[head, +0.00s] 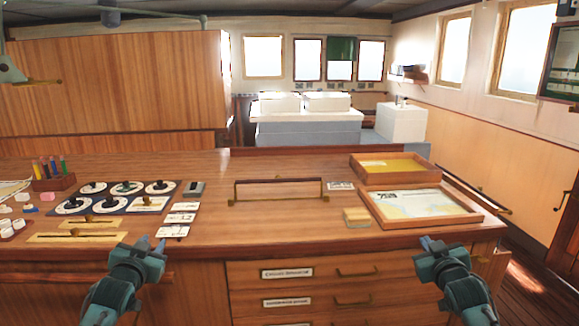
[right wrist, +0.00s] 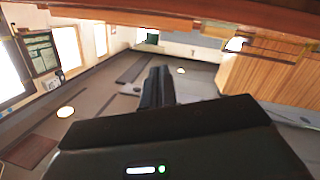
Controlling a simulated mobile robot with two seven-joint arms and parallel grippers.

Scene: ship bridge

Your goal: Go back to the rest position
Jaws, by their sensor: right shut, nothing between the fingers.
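My left gripper (head: 152,244) is at the front edge of the wooden counter (head: 270,215), below the row of small cards, in the head view. Its fingers are small and partly hidden by its own body, so I cannot tell whether they are open or shut. Neither gripper is seen holding anything.
Labelled drawers (head: 325,273) lie between my arms.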

